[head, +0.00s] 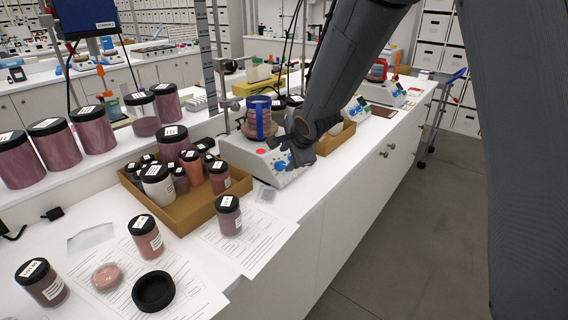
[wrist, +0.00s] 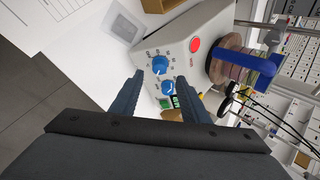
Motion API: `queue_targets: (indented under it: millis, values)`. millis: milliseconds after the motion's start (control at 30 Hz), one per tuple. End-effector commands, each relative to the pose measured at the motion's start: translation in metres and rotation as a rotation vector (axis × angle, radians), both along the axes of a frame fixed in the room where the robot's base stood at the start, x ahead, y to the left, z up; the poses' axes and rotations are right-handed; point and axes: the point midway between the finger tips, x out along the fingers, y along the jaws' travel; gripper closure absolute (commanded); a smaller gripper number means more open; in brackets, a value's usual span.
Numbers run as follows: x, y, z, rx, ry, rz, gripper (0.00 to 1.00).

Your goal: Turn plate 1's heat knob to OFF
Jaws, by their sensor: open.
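A white hot plate (head: 252,156) stands on the bench with a round red light (head: 261,151) and blue knobs (head: 281,166) on its sloped front. In the wrist view the plate (wrist: 205,25) shows the red light (wrist: 195,45), one blue knob (wrist: 160,65) with markings around it, and a second blue knob (wrist: 168,88) closer to me. I cannot read which is the heat knob or the plate's number. My gripper (wrist: 159,78) is open, its fingers on either side of the knobs' line. Contact cannot be told. In the head view my gripper (head: 297,152) partly covers the front panel.
A blue-handled stack (head: 260,118) sits on the plate. A cardboard tray of jars (head: 190,208) lies left of it. Loose jars, including one (head: 229,215), stand on papers nearer. Other hot plates (head: 358,109) stand farther along the bench. The aisle floor (head: 400,220) is clear.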

Motion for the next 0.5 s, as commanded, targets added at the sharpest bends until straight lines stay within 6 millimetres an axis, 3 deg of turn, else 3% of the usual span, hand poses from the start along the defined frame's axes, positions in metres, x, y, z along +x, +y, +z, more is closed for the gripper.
queue_targets:
  millis: [200, 500]
  values:
    - [0.021, 0.008, -0.029, -0.002, 0.003, 0.001, 0.58]
    - [0.034, 0.012, -0.043, -0.003, 0.001, 0.001, 0.58]
